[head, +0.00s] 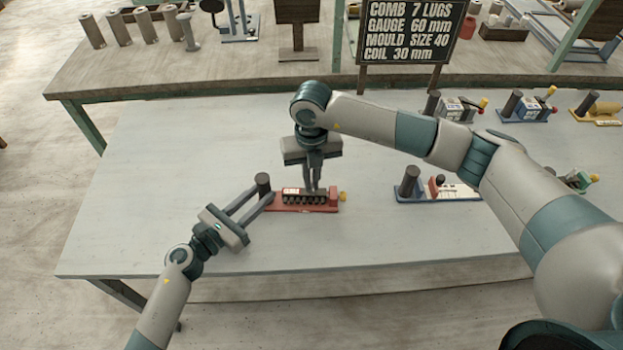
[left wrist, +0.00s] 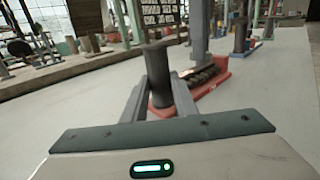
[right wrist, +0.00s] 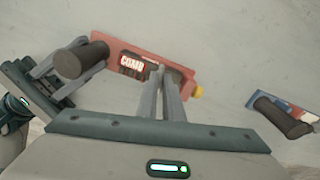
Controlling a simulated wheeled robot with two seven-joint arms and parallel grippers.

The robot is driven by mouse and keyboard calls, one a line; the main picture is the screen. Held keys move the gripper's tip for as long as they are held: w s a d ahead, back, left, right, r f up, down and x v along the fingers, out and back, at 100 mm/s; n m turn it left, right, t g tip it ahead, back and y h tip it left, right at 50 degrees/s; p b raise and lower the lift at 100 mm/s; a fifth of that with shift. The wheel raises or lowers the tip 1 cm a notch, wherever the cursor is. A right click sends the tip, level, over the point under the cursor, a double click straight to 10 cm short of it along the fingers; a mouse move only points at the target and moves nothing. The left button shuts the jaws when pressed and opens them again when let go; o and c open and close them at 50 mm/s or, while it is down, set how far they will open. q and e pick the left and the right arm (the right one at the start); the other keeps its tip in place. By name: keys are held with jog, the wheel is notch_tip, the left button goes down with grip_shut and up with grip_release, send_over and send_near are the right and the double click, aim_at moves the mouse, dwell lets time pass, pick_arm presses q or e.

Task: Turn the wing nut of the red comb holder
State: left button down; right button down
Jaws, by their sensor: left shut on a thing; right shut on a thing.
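The red comb holder (head: 330,206) lies on the grey table with a row of dark comb lugs (head: 304,200) and a "COMB" label (right wrist: 132,61). A dark upright post (head: 263,181) stands at its left end. My left gripper (head: 268,196) is shut on this post, which shows between the fingers in the left wrist view (left wrist: 158,75). My right gripper (head: 314,190) points down from above, its fingertips together at the holder beside the label, shut on the small wing nut (right wrist: 161,68). The fingertips mostly hide the nut. A yellow knob (right wrist: 197,92) sticks out at the holder's right end.
A blue holder (head: 405,195) with a dark post stands to the right, partly behind my right arm. More holders, blue (head: 522,112) and yellow (head: 597,108), stand at the back right. A dark sign (head: 412,30) reads "COMB 7 LUGS". The table's left side is clear.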

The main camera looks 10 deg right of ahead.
jog(key=c, duration=1.9)
grip_release()
jog(key=shift+r, duration=0.15)
notch_tip(320, 180, up, 12)
pick_arm(q)
jog(key=c, duration=1.4)
grip_release()
jog(key=shift+o, duration=0.2)
jog(key=v, duration=1.2)
